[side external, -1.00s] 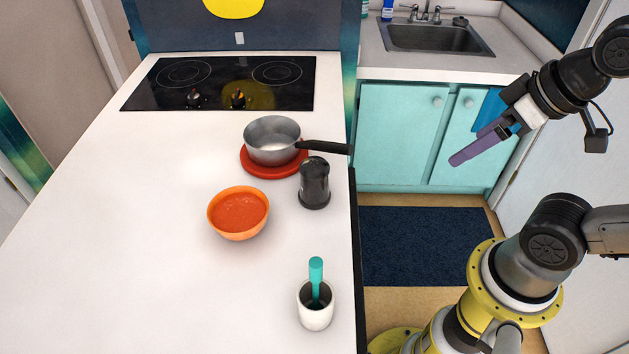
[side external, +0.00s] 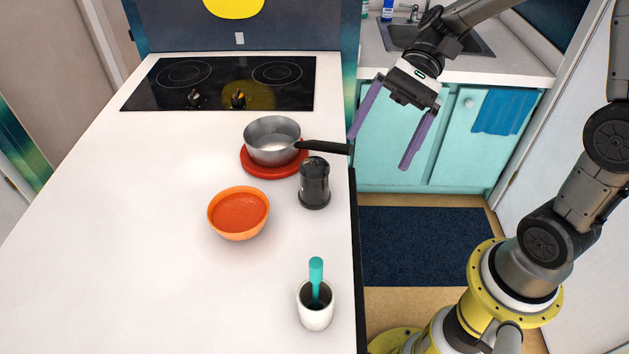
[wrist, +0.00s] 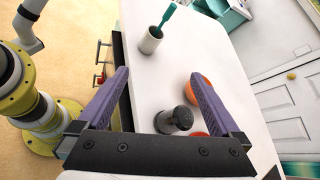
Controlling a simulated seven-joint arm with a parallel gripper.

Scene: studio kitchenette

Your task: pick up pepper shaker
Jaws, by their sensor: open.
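The pepper shaker (side external: 314,184) is a dark, shiny, upright cylinder with a rounded top. It stands on the white counter near its right edge, just in front of the saucepan's handle. In the wrist view the pepper shaker (wrist: 174,121) shows between the two fingers, farther off, closer to the right one. My gripper (side external: 379,154) has two purple fingers spread wide with nothing between them. It is raised, up and to the right of the shaker in the side view, and apart from it. My gripper (wrist: 158,82) also looks open and empty in the wrist view.
A grey saucepan (side external: 272,140) sits on a red trivet (side external: 258,168), its black handle pointing right past the shaker. An orange bowl of red soup (side external: 238,213) is left of the shaker. A white cup (side external: 316,314) with a teal-handled tool stands nearer. The counter's left side is clear.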

